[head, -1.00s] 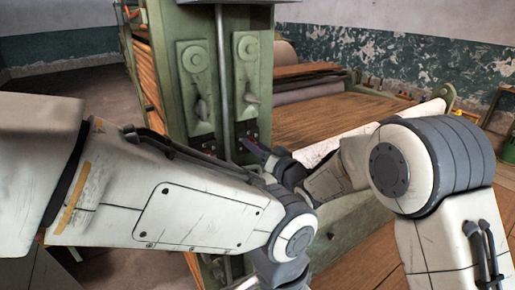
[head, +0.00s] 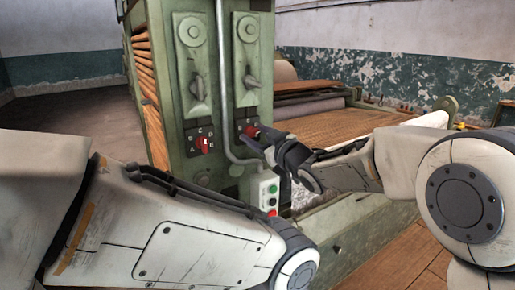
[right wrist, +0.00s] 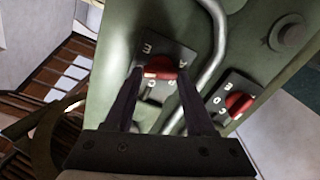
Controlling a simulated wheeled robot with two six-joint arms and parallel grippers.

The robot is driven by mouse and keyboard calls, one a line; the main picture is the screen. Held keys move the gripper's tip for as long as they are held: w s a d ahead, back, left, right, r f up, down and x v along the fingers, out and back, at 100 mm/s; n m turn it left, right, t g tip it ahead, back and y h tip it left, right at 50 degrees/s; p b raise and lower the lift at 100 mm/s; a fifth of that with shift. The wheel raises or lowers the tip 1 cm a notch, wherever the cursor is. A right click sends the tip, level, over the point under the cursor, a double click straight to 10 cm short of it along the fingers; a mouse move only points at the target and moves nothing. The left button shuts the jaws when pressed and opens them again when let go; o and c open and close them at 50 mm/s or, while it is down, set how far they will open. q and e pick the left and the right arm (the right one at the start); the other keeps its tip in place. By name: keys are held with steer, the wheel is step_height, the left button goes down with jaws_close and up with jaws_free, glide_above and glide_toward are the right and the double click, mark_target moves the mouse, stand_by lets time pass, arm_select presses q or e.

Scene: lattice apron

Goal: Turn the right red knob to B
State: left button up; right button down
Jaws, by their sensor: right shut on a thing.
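The right red knob (head: 251,131) sits on a dark lettered plate on the green machine post. It also shows in the right wrist view (right wrist: 160,69), its red bar lying roughly sideways between my fingertips. My right gripper (head: 262,141) reaches in from the right and is shut on this knob; both dark fingers (right wrist: 160,80) flank it in the wrist view. Letters show around the knob, but which one it points at I cannot tell. The left red knob (head: 204,143) is on its own plate, also seen in the wrist view (right wrist: 238,104). My left gripper is out of frame.
A grey pipe (head: 222,80) runs down between the two knob plates, close to my right gripper. Grey levers (head: 197,88) are above the knobs. My left forearm fills the lower left.

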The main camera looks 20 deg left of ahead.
steer(key=n+b, duration=0.6)
steer(key=shift+s+a+f+n, duration=0.15)
steer(key=shift+s+f+n, duration=0.05)
steer(key=shift+n, duration=0.1)
steer(key=n+b, duration=0.4)
steer(key=n, duration=0.2)
steer(key=shift+s+f+b, duration=0.1)
steer(key=shift+b, duration=0.2)
steer(key=shift+f+n+b, duration=0.2)
steer(key=shift+n+b, duration=1.35)
steer(key=shift+n, duration=1.8)
steer(key=shift+f+n+b, duration=0.15)
steer(key=shift+n+b, duration=1.4)
steer(key=shift+n, duration=1.8)
steer(key=shift+c, duration=1.2)
jaws_free()
steer(key=shift+w+r, duration=0.1)
steer(key=shift+w, duration=0.1)
